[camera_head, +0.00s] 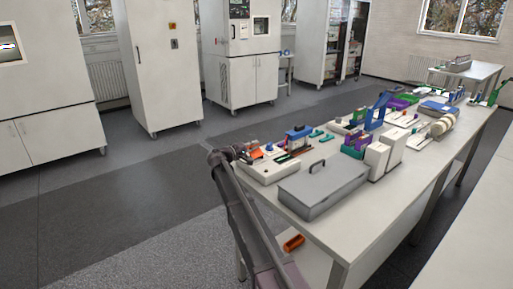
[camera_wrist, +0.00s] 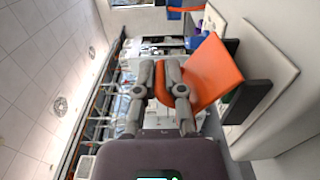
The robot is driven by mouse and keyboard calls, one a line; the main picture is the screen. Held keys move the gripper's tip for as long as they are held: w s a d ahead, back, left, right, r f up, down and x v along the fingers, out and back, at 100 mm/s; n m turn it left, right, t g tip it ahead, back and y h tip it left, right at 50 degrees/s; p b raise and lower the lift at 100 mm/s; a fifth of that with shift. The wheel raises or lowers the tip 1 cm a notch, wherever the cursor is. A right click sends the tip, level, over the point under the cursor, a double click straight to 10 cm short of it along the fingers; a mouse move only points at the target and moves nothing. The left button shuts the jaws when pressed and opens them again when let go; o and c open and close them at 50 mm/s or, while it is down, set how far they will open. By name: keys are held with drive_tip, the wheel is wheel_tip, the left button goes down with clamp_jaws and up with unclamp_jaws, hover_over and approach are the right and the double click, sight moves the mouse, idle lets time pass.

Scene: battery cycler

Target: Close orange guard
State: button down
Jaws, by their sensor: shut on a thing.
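The orange guard (camera_wrist: 210,70) is a flat panel at the centre right of the wrist view. It reaches from a dark bar (camera_wrist: 248,98) on its right to between my fingers. My gripper (camera_wrist: 160,78) is shut on the guard's free edge, and one finger covers part of that edge. In the head view the guard (camera_head: 257,154) is a small orange patch at the near left end of the bench, right beside my gripper (camera_head: 240,152). It looks tilted there, but its exact angle is too small to tell.
The white bench (camera_head: 390,215) holds a grey lidded box (camera_head: 322,186) just in front of the guard's device (camera_head: 268,174). White boxes (camera_head: 385,156) and several coloured fixtures stand farther right. An orange bin (camera_head: 293,243) lies below the bench top. The floor to the left is clear.

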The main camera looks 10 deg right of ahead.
drive_tip(key=n, duration=0.1)
drive_tip(key=w+f+n+b, duration=0.1)
drive_tip(key=n, duration=0.1)
drive_tip(key=shift+w+a+f+n, duration=0.2)
drive_tip(key=shift+a+n, duration=0.1)
drive_tip(key=shift+a, duration=0.1)
drive_tip(key=shift+w+a+f+n+b, duration=0.15)
drive_tip(key=shift+f+n+b, duration=0.15)
drive_tip(key=shift+n, duration=0.45)
drive_tip(key=shift+w+f+n+b, duration=0.15)
drive_tip(key=shift+n+b, duration=0.1)
drive_tip(key=shift+n, duration=0.5)
drive_tip(key=c, duration=1)
unclamp_jaws()
drive_tip(key=shift+a, duration=0.2)
drive_tip(key=v, duration=1.1)
drive_tip(key=shift+s+a, duration=0.25)
drive_tip(key=shift+a, duration=0.05)
